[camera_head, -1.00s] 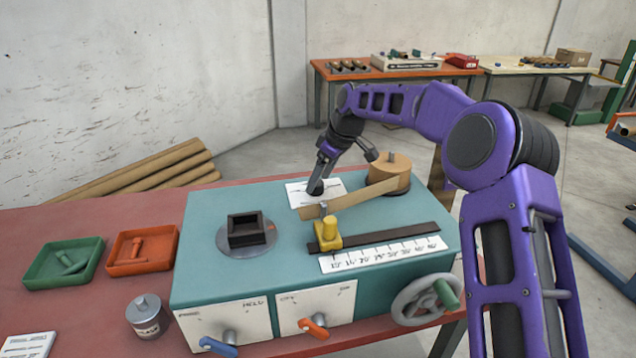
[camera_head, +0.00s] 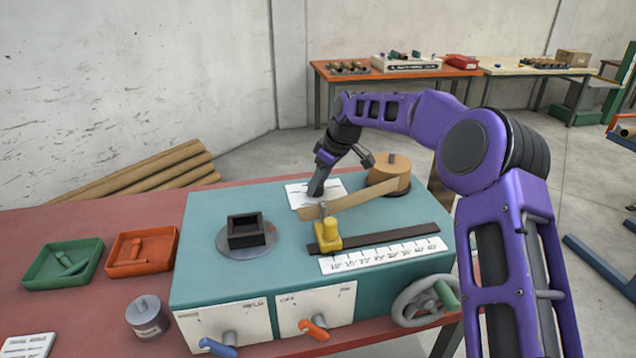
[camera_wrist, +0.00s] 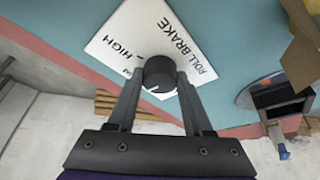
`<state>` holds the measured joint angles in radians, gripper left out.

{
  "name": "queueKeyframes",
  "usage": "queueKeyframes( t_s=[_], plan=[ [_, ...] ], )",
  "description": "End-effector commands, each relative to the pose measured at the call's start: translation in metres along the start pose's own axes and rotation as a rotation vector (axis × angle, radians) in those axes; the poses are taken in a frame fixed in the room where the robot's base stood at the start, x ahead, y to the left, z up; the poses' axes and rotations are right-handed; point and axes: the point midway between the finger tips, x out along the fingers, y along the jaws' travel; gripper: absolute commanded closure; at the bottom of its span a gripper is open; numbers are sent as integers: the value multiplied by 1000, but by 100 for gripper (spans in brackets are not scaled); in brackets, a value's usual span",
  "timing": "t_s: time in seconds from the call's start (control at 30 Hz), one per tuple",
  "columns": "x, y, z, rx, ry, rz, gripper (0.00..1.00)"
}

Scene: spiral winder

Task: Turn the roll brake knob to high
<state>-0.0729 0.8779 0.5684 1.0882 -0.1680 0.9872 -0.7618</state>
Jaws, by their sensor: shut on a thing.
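The roll brake knob (camera_wrist: 159,74) is a dark round knob on a white plate printed ROLL BRAKE and HIGH in the wrist view. My gripper (camera_wrist: 160,80) is shut on the knob, one finger on each side. A short white mark on the knob points toward the lower left of the picture, while HIGH is printed to its upper left. Another small label is partly hidden by the left finger. In the head view, my gripper (camera_head: 315,191) reaches down onto the white plate (camera_head: 299,199) at the back of the teal machine, and hides the knob.
A cardboard roll (camera_head: 389,172) with a paper strip stands just right of the gripper. A yellow guide (camera_head: 327,236), a dark square holder (camera_head: 246,230) and a handwheel (camera_head: 418,303) are on the machine. Green (camera_head: 38,276) and orange trays (camera_head: 118,271) lie to the left.

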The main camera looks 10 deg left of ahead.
Motion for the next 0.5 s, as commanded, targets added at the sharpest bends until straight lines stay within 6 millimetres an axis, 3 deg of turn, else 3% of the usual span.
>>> queueKeyframes(
  t_s=[0.5],
  plan=[
    [0,-2,-1,161,0,68,100]
  ],
)
